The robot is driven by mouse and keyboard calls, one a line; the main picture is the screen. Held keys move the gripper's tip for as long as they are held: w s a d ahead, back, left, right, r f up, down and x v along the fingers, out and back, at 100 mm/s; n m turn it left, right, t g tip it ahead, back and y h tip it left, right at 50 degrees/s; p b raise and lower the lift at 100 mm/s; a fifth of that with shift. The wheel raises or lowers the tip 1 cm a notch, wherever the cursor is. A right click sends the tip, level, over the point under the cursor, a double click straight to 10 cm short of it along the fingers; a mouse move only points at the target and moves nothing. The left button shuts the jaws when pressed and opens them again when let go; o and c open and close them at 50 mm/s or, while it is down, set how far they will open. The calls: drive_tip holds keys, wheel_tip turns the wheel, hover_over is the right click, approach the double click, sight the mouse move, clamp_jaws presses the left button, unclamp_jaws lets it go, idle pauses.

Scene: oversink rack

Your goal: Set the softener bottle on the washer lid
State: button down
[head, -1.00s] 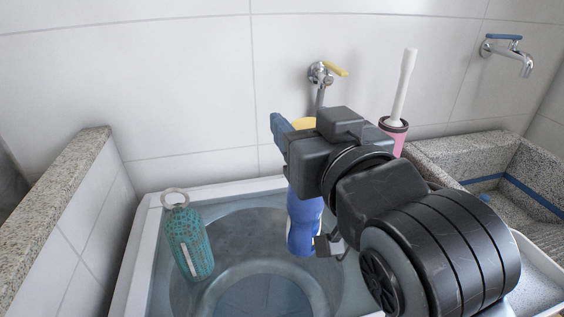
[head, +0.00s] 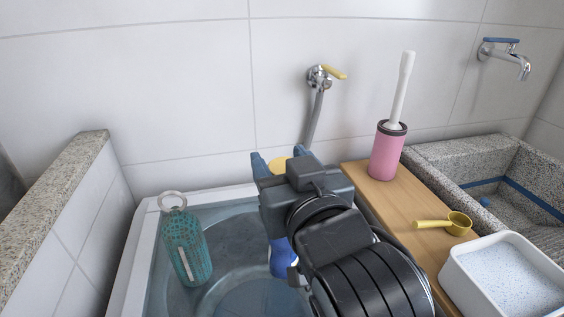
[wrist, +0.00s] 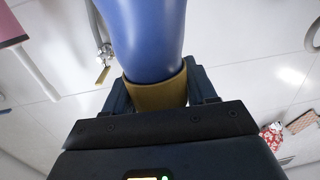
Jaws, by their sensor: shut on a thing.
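The softener bottle (head: 282,258) is blue with a yellow cap (head: 278,163). It is over the washer lid (head: 232,225), mostly hidden behind my gripper in the head view. My gripper (head: 277,158) is shut on the bottle at its yellow cap. In the wrist view, the fingers (wrist: 160,92) stand on both sides of the yellow cap, and the blue body (wrist: 145,35) fills the upper middle. The bottle looks about upright. I cannot tell whether its base touches the lid.
A teal patterned bottle (head: 187,245) with a ring top stands on the lid's left. To the right, a wooden board (head: 400,205) holds a pink brush holder (head: 387,155) and a yellow scoop (head: 445,224). A white powder tub (head: 452,277) is nearby. A tap (head: 318,80) is behind.

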drive_tip(key=shift+c, duration=1.7)
unclamp_jaws()
drive_tip(key=shift+f, duration=0.1)
drive_tip(key=p+v, duration=0.4)
drive_tip(key=v, duration=0.8)
